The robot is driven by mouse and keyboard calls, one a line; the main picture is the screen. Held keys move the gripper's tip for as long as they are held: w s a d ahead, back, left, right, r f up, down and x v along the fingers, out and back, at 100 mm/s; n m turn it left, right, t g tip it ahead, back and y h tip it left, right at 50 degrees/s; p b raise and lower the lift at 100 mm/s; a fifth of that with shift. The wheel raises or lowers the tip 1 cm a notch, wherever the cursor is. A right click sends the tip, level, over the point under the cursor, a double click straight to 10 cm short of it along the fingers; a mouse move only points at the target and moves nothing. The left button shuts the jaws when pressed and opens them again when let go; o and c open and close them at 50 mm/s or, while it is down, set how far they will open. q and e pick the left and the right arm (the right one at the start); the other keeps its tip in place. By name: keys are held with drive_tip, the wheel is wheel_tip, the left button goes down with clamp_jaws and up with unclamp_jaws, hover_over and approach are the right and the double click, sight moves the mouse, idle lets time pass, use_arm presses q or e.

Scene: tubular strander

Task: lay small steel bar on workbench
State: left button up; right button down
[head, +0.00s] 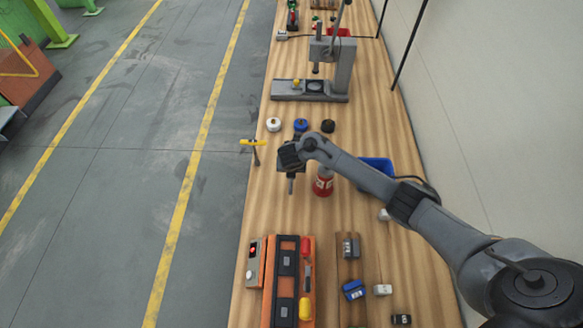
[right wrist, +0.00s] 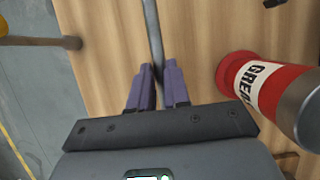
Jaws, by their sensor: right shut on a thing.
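The small steel bar (right wrist: 152,38) shows in the right wrist view as a thin grey rod. It runs up the picture from between the two purple fingers of my right gripper (right wrist: 158,72), which are shut on it. In the head view my right gripper (head: 291,188) points down over the workbench (head: 262,200), just left of the red grease can. The bar cannot be made out clearly there, and I cannot tell whether it touches the wood. My left gripper is not in view.
The red grease can (head: 323,184) stands close beside my right gripper; it also shows in the right wrist view (right wrist: 262,85). A yellow-headed hammer (head: 253,142) lies at the bench's left edge. An orange toolbox (head: 268,300) is nearer, a grey press (head: 340,80) farther. Bare wood lies left of the gripper.

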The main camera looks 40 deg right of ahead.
drive_tip(key=shift+f+b, duration=1.05)
drive_tip(key=shift+f, duration=0.85)
drive_tip(key=c, duration=1.1)
unclamp_jaws()
drive_tip(key=shift+o, duration=0.4)
drive_tip(key=shift+f, duration=0.1)
